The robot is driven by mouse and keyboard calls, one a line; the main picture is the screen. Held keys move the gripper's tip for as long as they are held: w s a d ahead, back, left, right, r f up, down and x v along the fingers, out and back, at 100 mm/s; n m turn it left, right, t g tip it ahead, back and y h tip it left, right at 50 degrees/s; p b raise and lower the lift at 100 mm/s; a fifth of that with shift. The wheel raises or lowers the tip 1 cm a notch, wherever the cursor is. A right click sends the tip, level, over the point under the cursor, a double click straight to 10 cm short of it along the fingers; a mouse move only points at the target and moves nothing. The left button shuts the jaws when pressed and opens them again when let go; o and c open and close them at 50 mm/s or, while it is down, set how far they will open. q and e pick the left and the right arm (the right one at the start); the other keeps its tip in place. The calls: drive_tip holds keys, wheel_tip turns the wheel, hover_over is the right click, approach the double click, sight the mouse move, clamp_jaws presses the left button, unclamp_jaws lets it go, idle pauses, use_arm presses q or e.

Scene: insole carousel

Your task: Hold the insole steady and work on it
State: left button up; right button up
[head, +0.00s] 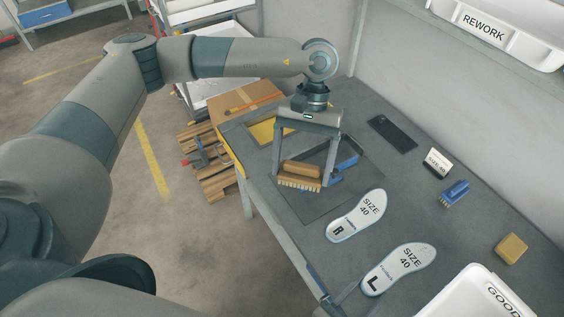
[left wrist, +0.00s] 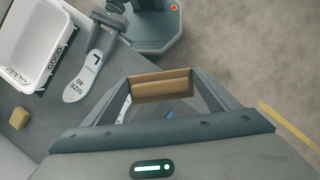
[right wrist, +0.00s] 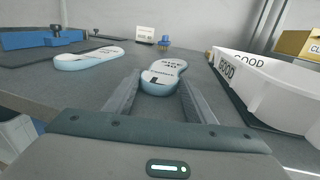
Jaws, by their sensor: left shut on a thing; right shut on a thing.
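My left gripper (head: 302,180) is shut on a wooden brush (head: 303,171), bristles down, above the dark mat (head: 318,205). The brush also shows between the fingers in the left wrist view (left wrist: 160,84). The size 40 insole marked L (head: 402,266) lies at the front of the bench. My right gripper (right wrist: 160,100) is shut on its heel end (right wrist: 163,84); in the head view only a part of that gripper shows at the bottom. The insole marked R (head: 358,215) lies flat beside it, apart from both grippers.
A white GOOD tray (head: 465,298) stands at the front right. A yellow block (head: 511,249), a blue brush (head: 455,192), a size card (head: 437,162) and a dark flat slab (head: 392,133) lie along the wall side. A blue fixture (head: 346,164) is behind the held brush.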

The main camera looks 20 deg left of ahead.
use_arm(q)
drive_tip(key=w+d+f+n+t+h, duration=0.1)
drive_tip(key=d+f+n, duration=0.3)
drive_tip(key=d, duration=0.8)
drive_tip(key=w+d+f+n+h, duration=0.1)
drive_tip(key=w+d+f+n, duration=0.3)
drive_tip(key=d, duration=0.9)
drive_tip(key=w+d+f+n+t+h, duration=0.1)
drive_tip(key=w+d+f+n, duration=0.1)
drive_tip(key=d+f, duration=0.7)
drive_tip(key=d+n, duration=0.1)
drive_tip(key=d, duration=0.2)
drive_tip(key=shift+w+d+f+n+t, duration=0.2)
drive_tip(key=shift+f+n+t, duration=0.1)
drive_tip(key=shift+n, duration=0.1)
drive_tip(key=shift+f, duration=0.1)
drive_tip(key=shift+f, duration=1.35)
drive_tip(key=shift+d, duration=0.1)
drive_tip(key=shift+s+d, duration=0.3)
drive_tip(key=shift+d, duration=0.3)
drive_tip(key=shift+f, duration=0.15)
